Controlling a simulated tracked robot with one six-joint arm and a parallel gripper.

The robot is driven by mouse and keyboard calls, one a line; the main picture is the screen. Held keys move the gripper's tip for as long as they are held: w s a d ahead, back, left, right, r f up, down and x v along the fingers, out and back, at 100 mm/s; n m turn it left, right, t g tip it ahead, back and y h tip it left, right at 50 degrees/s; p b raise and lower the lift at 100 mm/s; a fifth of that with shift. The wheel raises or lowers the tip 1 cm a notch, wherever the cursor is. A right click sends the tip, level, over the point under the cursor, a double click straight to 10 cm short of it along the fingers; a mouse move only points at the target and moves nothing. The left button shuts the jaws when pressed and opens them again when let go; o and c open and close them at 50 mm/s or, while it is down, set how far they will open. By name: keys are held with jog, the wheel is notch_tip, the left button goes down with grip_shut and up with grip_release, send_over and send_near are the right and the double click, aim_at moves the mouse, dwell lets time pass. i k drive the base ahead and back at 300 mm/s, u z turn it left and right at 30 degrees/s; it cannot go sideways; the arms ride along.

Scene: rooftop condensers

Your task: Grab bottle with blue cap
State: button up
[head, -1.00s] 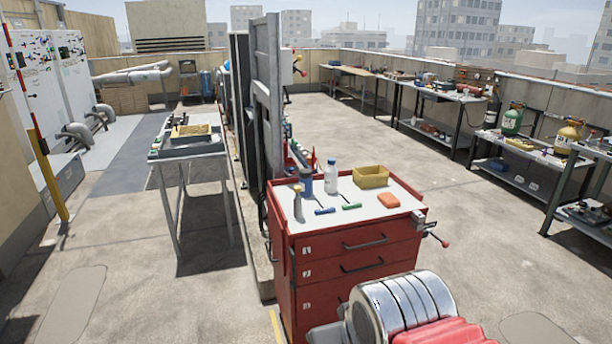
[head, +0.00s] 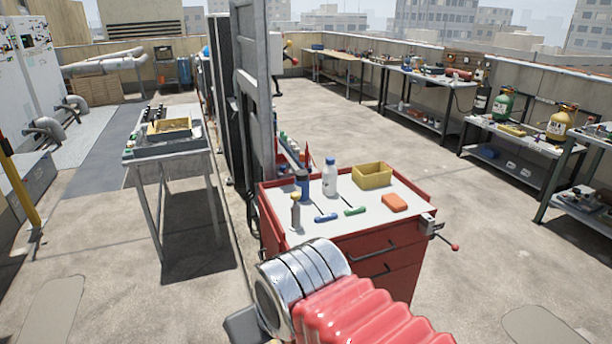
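A white bottle with a blue cap (head: 330,179) stands upright on the white top of a red tool cabinet (head: 392,268), towards its back left. A dark blue container (head: 303,187) stands just left of it, apart from it or nearly touching. A small grey spray-type bottle with a tan top (head: 296,213) stands nearer the front left. My arm, with silver bands and red ribbed sleeve, crosses the lower middle in front of the cabinet. The fingers of my gripper do not show.
On the cabinet top lie a blue-handled tool (head: 325,217), a green-handled tool (head: 355,211), an orange block (head: 395,202) and a yellow bin (head: 372,175). A vise (head: 430,226) sits at its right corner. A tall grey frame (head: 254,95) rises behind left.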

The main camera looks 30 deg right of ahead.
aim_at(330, 172)
jog(key=u, duration=0.1)
jog(key=i, duration=1.2)
jog(key=z, duration=0.1)
